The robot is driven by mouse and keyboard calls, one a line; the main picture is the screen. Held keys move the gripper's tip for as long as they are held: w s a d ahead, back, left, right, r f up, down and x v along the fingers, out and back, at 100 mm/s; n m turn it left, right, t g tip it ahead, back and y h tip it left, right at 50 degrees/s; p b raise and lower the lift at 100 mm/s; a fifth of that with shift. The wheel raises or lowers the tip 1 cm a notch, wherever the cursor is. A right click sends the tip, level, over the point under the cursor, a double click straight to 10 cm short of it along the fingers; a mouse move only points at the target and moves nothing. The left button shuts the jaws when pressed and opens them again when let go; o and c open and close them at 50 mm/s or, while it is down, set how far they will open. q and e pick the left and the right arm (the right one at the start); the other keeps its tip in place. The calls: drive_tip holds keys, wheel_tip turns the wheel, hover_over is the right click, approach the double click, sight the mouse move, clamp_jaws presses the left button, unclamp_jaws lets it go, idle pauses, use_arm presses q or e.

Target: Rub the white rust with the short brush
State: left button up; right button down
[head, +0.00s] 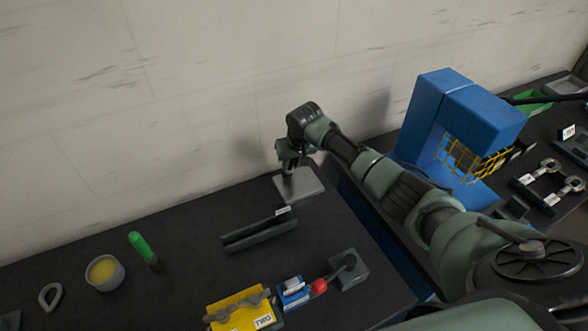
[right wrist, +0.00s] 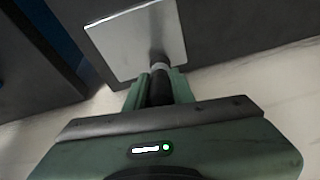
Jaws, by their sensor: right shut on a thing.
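My right gripper (head: 290,169) is at the far side of the black bench, above a light grey metal plate (head: 312,187). It is shut on a dark handle with a pale collar (right wrist: 158,75), which looks like the short brush. In the right wrist view its end lies over the edge of the plate (right wrist: 130,38); I cannot tell whether it touches. The bristles are hidden, and no white rust patch can be made out on the plate. My left gripper is not in view.
A dark channel (head: 260,232), a green-handled tool (head: 140,246), a bowl of yellow stuff (head: 118,276) and a grey link (head: 50,297) lie on the bench. A yellow block (head: 232,312) and a red-knobbed lever (head: 319,286) are in front. A blue machine (head: 485,115) stands right.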

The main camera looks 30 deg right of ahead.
drive_tip(key=shift+r, duration=0.15)
wheel_tip(320, 180, up, 3)
drive_tip(key=p, duration=0.3)
drive_tip(key=shift+r, duration=1.4)
drive_tip(key=shift+r, duration=1.55)
